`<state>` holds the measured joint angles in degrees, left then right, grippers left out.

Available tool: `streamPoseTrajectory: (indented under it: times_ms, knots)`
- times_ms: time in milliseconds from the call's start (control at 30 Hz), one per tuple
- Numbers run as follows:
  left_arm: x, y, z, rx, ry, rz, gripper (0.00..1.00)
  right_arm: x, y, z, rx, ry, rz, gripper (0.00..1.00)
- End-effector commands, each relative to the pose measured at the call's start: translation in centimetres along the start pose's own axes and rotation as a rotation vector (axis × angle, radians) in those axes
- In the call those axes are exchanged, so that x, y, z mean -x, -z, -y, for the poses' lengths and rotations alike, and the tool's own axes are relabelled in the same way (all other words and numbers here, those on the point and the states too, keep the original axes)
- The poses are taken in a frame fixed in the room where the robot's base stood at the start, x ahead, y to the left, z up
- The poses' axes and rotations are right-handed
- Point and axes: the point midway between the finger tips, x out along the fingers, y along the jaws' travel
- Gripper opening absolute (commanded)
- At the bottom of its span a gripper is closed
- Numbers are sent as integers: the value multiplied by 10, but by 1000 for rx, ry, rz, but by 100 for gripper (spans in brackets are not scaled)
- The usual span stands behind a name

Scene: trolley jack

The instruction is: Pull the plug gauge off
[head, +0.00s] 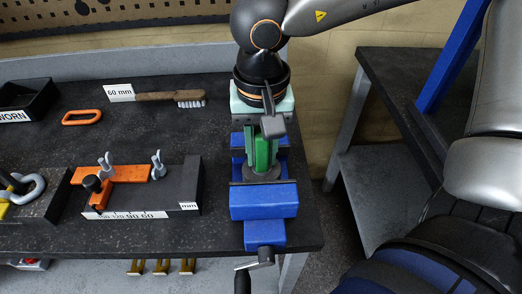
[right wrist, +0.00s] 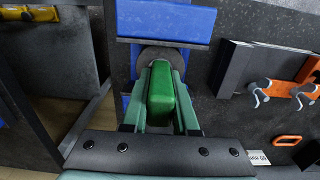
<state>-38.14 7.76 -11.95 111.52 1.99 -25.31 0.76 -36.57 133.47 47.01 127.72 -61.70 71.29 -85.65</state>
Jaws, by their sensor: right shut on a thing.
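The plug gauge (head: 262,156) shows as a green block-like handle standing over the blue vise (head: 264,200). A round grey part (head: 262,178) sits around its lower end in the vise; whether the gauge is inside it is hidden. My right gripper (head: 263,148) comes down from above and is shut on the green handle. In the right wrist view, the green handle (right wrist: 161,95) lies between the two pale green fingers, with the grey round part just beyond. My left gripper is not in view.
The vise stands at the bench's right edge, its crank (head: 264,258) hanging in front. Left of it are a bracket fixture with an orange bar (head: 125,174), a wire brush (head: 170,96), an orange ring (head: 82,117) and a black "WORN" tray (head: 28,100). The bench between is clear.

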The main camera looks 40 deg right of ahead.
Motion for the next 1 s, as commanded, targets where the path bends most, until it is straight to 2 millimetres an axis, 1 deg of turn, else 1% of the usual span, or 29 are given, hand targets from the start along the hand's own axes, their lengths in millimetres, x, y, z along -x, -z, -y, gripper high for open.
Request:
streamPoseTrajectory:
  times_ms: [167, 467, 1000]
  knots:
    - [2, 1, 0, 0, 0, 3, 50, 4, 0, 0, 0, 1, -2, 0]
    - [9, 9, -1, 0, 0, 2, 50, 20, 0, 0, 0, 1, -1, 0]
    - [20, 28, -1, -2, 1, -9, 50, 47, 0, 0, 0, 0, -1, 0]
